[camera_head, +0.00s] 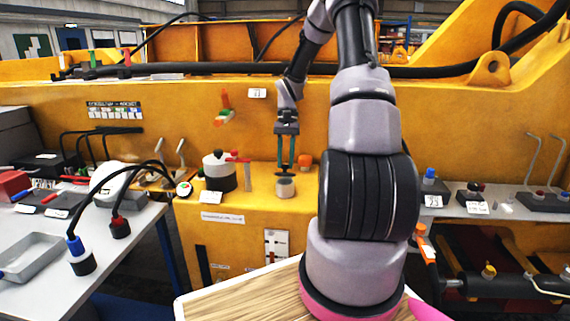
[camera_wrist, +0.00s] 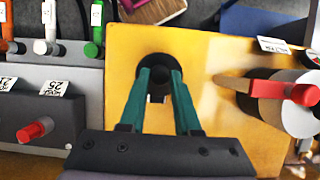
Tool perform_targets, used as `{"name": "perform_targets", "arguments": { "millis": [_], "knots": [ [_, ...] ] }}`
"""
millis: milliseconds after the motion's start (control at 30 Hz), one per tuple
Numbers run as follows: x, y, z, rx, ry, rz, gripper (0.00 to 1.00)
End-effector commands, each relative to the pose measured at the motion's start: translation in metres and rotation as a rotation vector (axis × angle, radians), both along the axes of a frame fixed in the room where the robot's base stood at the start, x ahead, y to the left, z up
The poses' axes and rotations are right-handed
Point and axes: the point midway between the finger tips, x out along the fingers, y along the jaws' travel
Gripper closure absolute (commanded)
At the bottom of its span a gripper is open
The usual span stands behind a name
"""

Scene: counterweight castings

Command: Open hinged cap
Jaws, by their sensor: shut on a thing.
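A short pale grey cylinder (camera_head: 285,189) with a dark top stands upright on the yellow ledge. My gripper (camera_head: 286,168) points down over it, its two green fingers at the top. In the wrist view my gripper (camera_wrist: 158,88) has its fingertips closed in on a dark round cap (camera_wrist: 153,61). The fingers hide part of the cap, and its hinge cannot be made out. I cannot tell whether the cap is tilted.
A wider black-and-white cylinder (camera_head: 219,172) with a red lever (camera_head: 238,159) stands just left of my gripper; the lever also shows in the wrist view (camera_wrist: 272,88). An orange knob (camera_head: 305,160) is close on the right. A grey table (camera_head: 135,225) with cables stands at left.

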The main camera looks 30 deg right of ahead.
Motion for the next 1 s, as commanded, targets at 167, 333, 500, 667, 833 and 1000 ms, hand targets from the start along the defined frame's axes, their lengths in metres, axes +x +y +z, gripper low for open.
{"name": "perform_targets", "arguments": {
  "millis": [167,333,500,667,833,1000],
  "knots": [
    [0.001,-0.001,0.001,0.01,0.014,0.0,1.0],
    [0.001,-0.001,0.001,0.009,0.012,0.0,1.0],
    [0.001,-0.001,0.001,0.009,0.012,0.0,0.38],
    [0.001,-0.001,0.001,0.009,0.012,0.0,0.38],
    [0.003,-0.002,0.005,0.008,0.011,-0.001,0.38],
    [0.012,-0.008,0.028,0.007,0.008,-0.002,0.38]
  ]
}}
